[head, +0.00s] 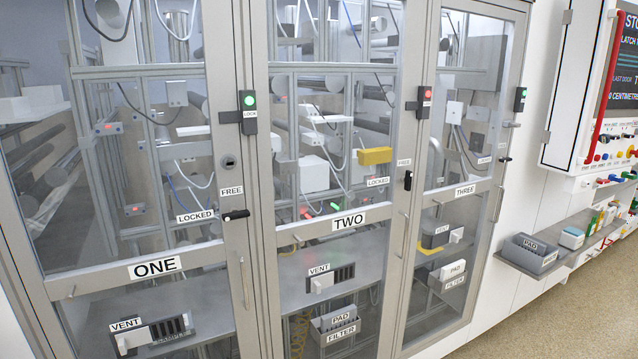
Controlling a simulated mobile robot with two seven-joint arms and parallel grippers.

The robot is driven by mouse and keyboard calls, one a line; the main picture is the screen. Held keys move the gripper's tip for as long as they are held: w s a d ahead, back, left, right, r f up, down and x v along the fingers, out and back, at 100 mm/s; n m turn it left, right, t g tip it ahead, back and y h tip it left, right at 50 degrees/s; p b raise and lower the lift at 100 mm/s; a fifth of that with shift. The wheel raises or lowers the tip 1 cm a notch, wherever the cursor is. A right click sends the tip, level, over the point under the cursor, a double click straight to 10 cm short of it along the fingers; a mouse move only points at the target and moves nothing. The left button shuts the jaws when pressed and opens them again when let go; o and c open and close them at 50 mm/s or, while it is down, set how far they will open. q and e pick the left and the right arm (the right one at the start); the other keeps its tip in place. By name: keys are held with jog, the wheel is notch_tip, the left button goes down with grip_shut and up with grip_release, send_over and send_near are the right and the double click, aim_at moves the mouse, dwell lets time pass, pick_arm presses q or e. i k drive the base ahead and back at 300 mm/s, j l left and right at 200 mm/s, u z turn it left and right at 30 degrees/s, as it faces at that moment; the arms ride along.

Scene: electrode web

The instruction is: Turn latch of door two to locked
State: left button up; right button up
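Door two (335,225) is a glass door in a grey frame, in the middle of the cabinet, and looks closed. Its black latch handle (408,180) is on the right side of the frame and stands upright, under the FREE label (404,162). The LOCKED label (377,181) is to the left of the handle. The lamp (427,93) at the upper right of door two glows red. Neither of my grippers is in view.
Door one (155,267) has its latch handle (236,215) lying level beside LOCKED, with a green lamp (249,100). Door three (465,190) also has a green lamp (520,92) and a roughly level handle (505,159). A shelf (545,265) juts from the wall at right.

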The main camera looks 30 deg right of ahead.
aim_at(393, 210)
jog(key=z, duration=1.4)
